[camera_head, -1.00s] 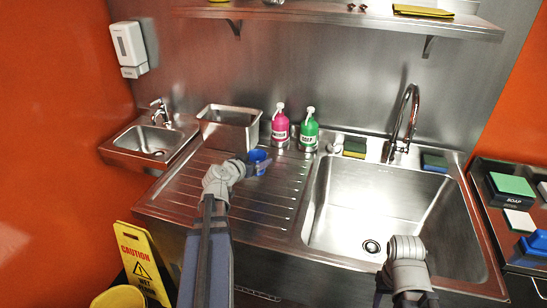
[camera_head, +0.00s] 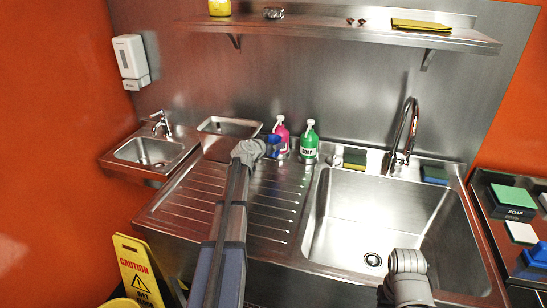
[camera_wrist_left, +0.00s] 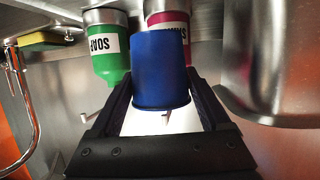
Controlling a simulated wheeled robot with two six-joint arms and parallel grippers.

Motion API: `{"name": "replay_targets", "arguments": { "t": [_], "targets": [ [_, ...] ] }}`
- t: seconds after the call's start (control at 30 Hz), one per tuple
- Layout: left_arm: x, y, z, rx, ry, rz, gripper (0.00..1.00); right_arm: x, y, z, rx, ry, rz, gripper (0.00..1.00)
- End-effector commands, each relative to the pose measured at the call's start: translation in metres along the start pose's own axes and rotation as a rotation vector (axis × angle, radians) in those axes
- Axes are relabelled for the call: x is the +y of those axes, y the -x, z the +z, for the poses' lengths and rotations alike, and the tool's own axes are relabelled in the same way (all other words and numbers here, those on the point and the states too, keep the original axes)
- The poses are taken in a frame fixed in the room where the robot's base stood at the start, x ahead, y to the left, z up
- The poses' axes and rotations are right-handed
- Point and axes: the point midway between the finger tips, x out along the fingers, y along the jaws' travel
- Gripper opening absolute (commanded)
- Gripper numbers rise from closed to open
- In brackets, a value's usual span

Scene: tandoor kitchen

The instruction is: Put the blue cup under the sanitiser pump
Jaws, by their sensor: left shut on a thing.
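My left gripper (camera_head: 266,146) is shut on the blue cup (camera_head: 275,140) and holds it in front of the pink pump bottle (camera_head: 282,128). In the left wrist view the cup (camera_wrist_left: 160,68) sits between the two fingers (camera_wrist_left: 161,112) and covers much of the pink bottle (camera_wrist_left: 170,18). I cannot tell whether cup and bottle touch. The pink bottle's white pump head shows above the cup in the head view; its label is not readable. The green SOAP bottle (camera_head: 309,146) stands just to its right. Only my right wrist (camera_head: 407,264) shows; its fingers are hidden.
A steel container (camera_head: 216,146) stands left of the bottles on the ribbed drainboard (camera_head: 187,203). The sink basin (camera_head: 365,215) and tap (camera_head: 410,130) are to the right. A white dispenser (camera_head: 131,60) hangs on the wall. The front drainboard is clear.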

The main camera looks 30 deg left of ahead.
Motion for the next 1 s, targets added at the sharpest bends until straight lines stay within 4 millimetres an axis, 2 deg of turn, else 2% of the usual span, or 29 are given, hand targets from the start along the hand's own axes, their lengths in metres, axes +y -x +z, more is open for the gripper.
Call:
{"name": "replay_targets", "arguments": {
  "t": [0.03, 0.1, 0.2, 0.57, 0.9, 1.0],
  "targets": [
    [-0.003, -0.013, -0.002, 0.000, 0.000, 0.000, 0.25, 0.000, -0.002, 0.000, 0.000, 0.000, 0.000, 0.50],
    [-0.001, -0.011, 0.016, 0.000, 0.001, 0.000, 0.25, -0.002, -0.019, -0.001, 0.000, 0.000, 0.000, 0.50],
    [-0.001, -0.014, 0.024, 0.000, 0.000, 0.000, 0.25, -0.003, -0.027, -0.002, 0.000, 0.000, 0.000, 0.50],
    [-0.001, -0.015, 0.030, 0.000, 0.000, 0.000, 0.25, -0.003, -0.033, -0.002, 0.000, 0.000, 0.000, 0.50],
    [-0.001, -0.029, 0.065, 0.000, 0.000, 0.000, 0.25, -0.007, -0.070, -0.004, 0.000, 0.000, 0.000, 0.50],
    [-0.002, -0.033, 0.065, 0.000, 0.001, 0.000, 0.25, -0.007, -0.072, -0.004, 0.000, 0.000, 0.000, 0.50]
  ]
}}
